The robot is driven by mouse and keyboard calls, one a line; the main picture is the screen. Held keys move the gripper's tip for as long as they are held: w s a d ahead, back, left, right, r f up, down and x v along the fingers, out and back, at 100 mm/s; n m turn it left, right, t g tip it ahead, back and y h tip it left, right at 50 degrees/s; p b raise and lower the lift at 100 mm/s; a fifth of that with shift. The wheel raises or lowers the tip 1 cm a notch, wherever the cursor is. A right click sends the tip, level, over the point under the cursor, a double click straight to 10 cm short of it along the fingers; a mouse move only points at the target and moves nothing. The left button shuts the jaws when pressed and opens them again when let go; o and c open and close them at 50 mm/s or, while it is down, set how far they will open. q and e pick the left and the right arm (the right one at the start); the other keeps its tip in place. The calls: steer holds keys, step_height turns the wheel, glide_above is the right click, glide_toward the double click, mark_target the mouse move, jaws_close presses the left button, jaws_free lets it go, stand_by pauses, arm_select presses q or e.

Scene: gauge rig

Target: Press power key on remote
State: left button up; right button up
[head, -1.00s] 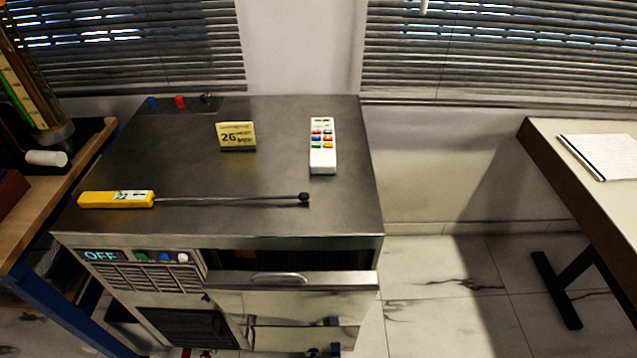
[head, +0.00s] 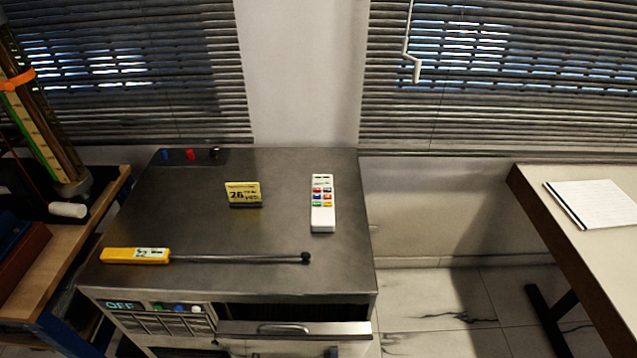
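The white remote (head: 323,204) lies on the grey metal top of the cabinet (head: 280,220), towards its right side. It has rows of small coloured keys, red, blue, green and orange among them, on its upper half; the key labels are too small to read. No gripper is in view, and nothing touches the remote.
A yellow-handled probe (head: 136,256) with a dark rod lies along the cabinet's front. A yellow sign (head: 243,194) stands left of the remote. A drawer (head: 294,328) juts out below. A wooden bench (head: 100,212) is left; a table with a notepad (head: 598,204) is right.

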arm_select(q)
steer(key=shift+c, duration=0.3)
jaws_close()
stand_by(1.6)
